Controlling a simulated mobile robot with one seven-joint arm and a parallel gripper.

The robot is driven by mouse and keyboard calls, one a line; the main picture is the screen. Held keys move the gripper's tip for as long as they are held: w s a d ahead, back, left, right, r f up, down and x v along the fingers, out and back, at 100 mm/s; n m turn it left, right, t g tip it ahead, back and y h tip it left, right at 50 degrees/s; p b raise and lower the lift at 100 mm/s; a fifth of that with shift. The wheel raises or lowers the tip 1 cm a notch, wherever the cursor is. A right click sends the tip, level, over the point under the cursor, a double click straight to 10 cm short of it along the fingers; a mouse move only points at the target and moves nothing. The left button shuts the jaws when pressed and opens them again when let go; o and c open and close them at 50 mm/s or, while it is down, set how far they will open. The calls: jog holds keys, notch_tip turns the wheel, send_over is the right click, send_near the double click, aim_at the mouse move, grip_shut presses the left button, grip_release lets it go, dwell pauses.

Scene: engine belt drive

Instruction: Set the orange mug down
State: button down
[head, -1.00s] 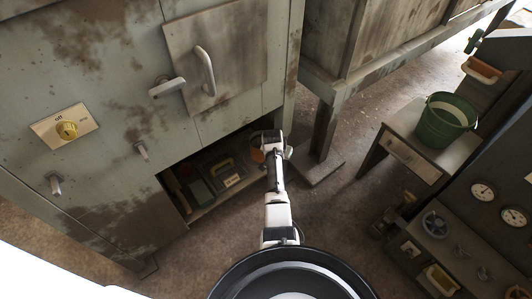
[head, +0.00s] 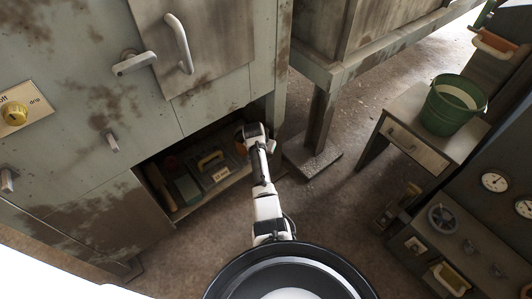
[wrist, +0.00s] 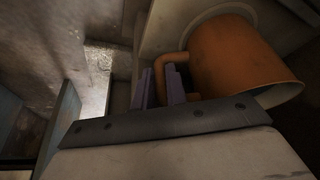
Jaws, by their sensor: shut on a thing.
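The orange mug (wrist: 228,58) is large in the wrist view, right of the fingers, with its rim toward the lower right. My gripper (wrist: 162,84) has its two purple fingers at the mug's handle, shut on it. In the head view my gripper (head: 254,131) is at the right end of the open lower cabinet compartment. Only a small orange-brown part of the mug (head: 241,146) shows there, beside the wrist. A pale surface (wrist: 168,28) lies behind the mug; I cannot tell whether the mug touches it.
The lower compartment (head: 205,208) holds a dark case with a yellow handle (head: 211,160) and several boxes or books. A wooden post (head: 318,125) stands right of my arm. A green bucket (head: 447,112) sits on a small table further right. Open floor (head: 330,205) lies between.

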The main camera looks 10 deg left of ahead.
jog(key=shift+r, duration=0.1)
jog(key=shift+f, duration=0.2)
jog(key=c, duration=1.4)
grip_release()
jog(key=shift+r, duration=0.15)
jog(key=p+v, duration=1.2)
jog(key=p, duration=0.2)
